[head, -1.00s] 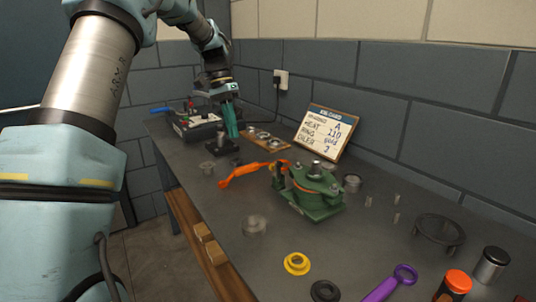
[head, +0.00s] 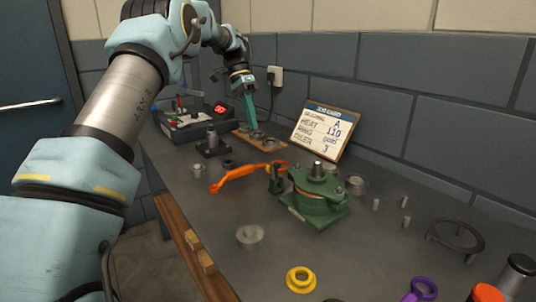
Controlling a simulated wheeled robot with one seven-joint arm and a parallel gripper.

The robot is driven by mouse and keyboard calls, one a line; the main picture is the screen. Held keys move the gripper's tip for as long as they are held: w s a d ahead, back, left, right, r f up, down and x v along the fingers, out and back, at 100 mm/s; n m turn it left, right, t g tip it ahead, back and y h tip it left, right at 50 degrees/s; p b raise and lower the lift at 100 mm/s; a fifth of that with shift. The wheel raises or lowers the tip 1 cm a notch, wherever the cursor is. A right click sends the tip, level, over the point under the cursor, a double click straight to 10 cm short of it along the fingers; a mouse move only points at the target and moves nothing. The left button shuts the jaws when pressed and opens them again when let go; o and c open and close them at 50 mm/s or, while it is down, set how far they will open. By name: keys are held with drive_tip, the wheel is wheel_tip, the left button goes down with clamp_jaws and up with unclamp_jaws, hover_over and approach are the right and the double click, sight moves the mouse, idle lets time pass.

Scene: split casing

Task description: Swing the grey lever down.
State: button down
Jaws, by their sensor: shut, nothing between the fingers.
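I cannot pick out the grey lever with certainty. My gripper (head: 252,124) is at the back of the bench with its long teal fingers shut and pointing down. Its tips are over or just in front of a wooden board (head: 267,147) with several metal rings; I cannot tell whether they touch. The green casing (head: 314,200) stands upright mid-bench, with a grey post on top, well in front of my gripper. A black box (head: 196,127) with a lit red display and small knobs stands left of my gripper. A small dark block with a post (head: 211,143) stands in front of it.
An orange curved tool (head: 240,177) lies left of the casing. A sign board (head: 322,130) leans at the wall.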

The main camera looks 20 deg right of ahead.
sight(272, 169)
drive_tip(key=shift+s+d+f+p, duration=0.25)
drive_tip(key=shift+s+f+p, duration=0.2)
drive_tip(key=shift+s+f, duration=0.9)
drive_tip(key=shift+s+d+f+p, duration=0.2)
drive_tip(key=shift+s+f+p, duration=0.2)
drive_tip(key=shift+s+f, duration=0.9)
drive_tip(key=shift+s+d+f+p, duration=0.25)
drive_tip(key=shift+s+f+p, duration=0.2)
drive_tip(key=shift+s+f, duration=0.85)
drive_tip(key=shift+s+r+t, duration=0.1)
drive_tip(key=shift+s+t, duration=0.15)
drive_tip(key=shift+t, duration=0.05)
drive_tip(key=shift+s+d+r+t+y+b, duration=0.15)
drive_tip(key=shift+s+t+b, duration=0.35)
drive_tip(key=shift+t+b, duration=0.2)
drive_tip(key=shift+s+d+r+t+y+b, duration=0.15)
drive_tip(key=shift+s+t+b, duration=0.3)
drive_tip(key=shift+t+b, duration=0.2)
drive_tip(key=s+t, duration=0.1)
drive_tip(key=s+t+b, duration=0.1)
drive_tip(key=t, duration=0.1)
drive_tip(key=shift+d+r+y, duration=0.15)
drive_tip(key=shift+d+y, duration=0.05)
drive_tip(key=shift+y, duration=0.1)
drive_tip(key=shift+s, duration=0.45)
